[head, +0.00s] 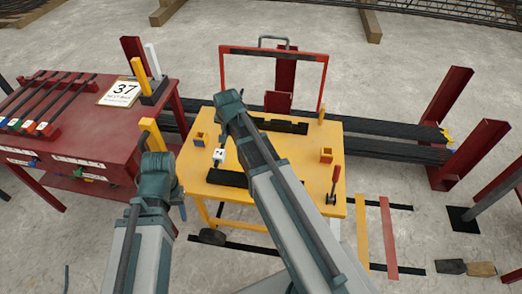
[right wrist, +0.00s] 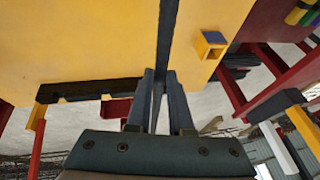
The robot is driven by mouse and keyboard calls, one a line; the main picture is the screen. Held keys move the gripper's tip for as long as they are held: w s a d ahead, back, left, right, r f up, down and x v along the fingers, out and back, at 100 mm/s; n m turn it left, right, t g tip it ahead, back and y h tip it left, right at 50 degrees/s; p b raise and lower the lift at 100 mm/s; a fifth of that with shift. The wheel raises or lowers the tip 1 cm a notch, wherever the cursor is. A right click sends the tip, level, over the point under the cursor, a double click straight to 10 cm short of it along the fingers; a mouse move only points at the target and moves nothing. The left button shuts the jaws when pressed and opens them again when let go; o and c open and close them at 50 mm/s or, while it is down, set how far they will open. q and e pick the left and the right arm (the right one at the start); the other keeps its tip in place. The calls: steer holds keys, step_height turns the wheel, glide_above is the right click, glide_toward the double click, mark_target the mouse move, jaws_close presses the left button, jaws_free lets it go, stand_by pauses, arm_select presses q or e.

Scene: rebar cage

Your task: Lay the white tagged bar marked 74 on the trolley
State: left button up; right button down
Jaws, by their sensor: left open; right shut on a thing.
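The yellow trolley (head: 290,190) stands in the middle of the head view with a dark notched block (head: 279,124) at its far side and another (head: 226,177) nearer. My right gripper (right wrist: 161,88) is shut on a dark bar (right wrist: 166,32) over the yellow top. A white tag (head: 218,156) shows beside my right arm, seemingly on this bar's near end; I cannot read its number. Most of the bar is hidden by my arm in the head view. Whether it touches the blocks I cannot tell. My left gripper (head: 161,180) is open and empty between the red table and the trolley.
A red table (head: 90,150) at left holds several dark bars (head: 45,100) with coloured tags and a card (head: 121,91) reading 37.

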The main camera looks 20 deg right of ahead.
step_height(320, 180, down, 10)
steer(key=b, duration=1)
steer(key=shift+f, duration=0.1)
steer(key=c, duration=0.8)
jaws_free()
